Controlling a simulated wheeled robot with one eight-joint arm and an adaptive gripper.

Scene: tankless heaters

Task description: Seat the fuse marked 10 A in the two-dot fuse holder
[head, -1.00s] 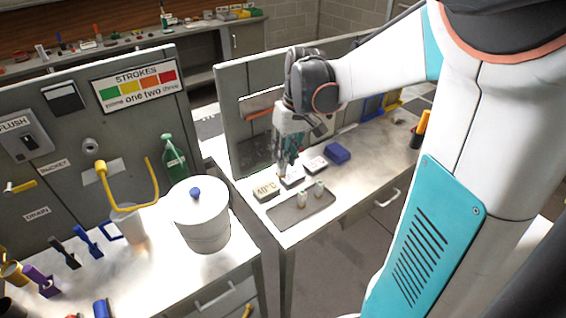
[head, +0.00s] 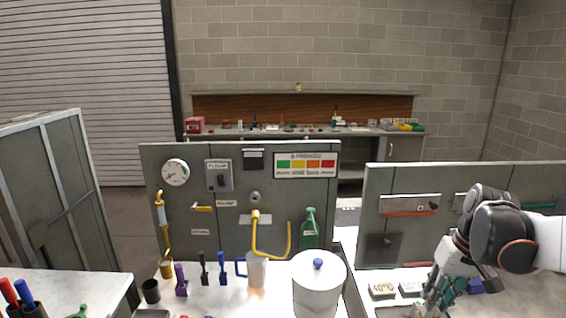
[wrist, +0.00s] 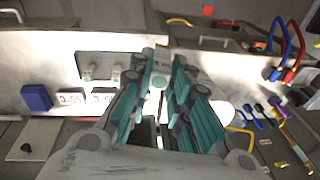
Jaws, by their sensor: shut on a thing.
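My gripper (wrist: 160,90) is shut on a small pale fuse (wrist: 161,62) with dark marking, held between its teal fingers in the wrist view. I cannot read the marking. In the head view my gripper (head: 436,300) is at the lower right, in front of the right-hand grey panel, with its fingertips low near the frame edge. Two similar small fuses (wrist: 88,72) (wrist: 116,74) stand on the bench to the left in the wrist view. I cannot make out the two-dot fuse holder in either view.
A white lidded pot (head: 319,285) stands on the left bench, near a green bottle (head: 310,230) and a yellow hose (head: 272,250). A blue block (wrist: 36,97) shows in the wrist view.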

